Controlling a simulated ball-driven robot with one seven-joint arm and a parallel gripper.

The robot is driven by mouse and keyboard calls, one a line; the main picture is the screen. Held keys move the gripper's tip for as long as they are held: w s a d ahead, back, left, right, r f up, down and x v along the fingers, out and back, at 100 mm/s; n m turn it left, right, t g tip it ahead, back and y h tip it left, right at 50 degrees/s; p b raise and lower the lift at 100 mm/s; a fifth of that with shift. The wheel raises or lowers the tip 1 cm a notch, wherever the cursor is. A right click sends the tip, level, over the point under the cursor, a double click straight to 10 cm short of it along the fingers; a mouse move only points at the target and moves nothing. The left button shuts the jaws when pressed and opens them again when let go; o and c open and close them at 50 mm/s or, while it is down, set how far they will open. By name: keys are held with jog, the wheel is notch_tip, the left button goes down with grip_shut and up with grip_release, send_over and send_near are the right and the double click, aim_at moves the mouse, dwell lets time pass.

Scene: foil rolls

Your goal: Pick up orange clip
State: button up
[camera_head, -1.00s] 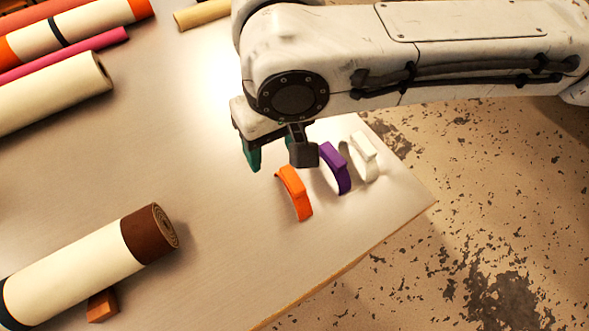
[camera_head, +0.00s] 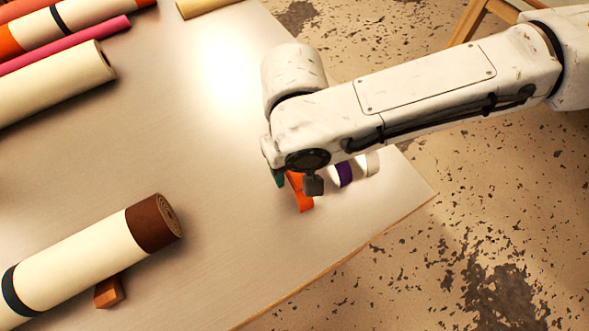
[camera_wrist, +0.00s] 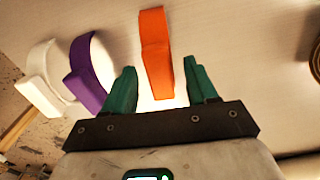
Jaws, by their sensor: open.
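The orange clip (camera_head: 303,192) stands on the table near its right edge and is partly hidden by my gripper in the head view. In the wrist view the orange clip (camera_wrist: 155,52) lies in line with the gap between my teal fingers, its lower end between the fingertips. My gripper (camera_wrist: 160,86) is open, with a finger on each side of that end and no contact visible. In the head view my gripper (camera_head: 296,183) is low over the clip.
A purple clip (camera_head: 344,174) and a white clip (camera_head: 368,164) stand just right of the orange one. More rolls (camera_head: 50,82) lie at upper left. The table middle is clear.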

jog(key=shift+f, duration=0.75)
jog(key=shift+c, duration=0.2)
jog(key=c, duration=1)
jog(key=shift+r, duration=0.2)
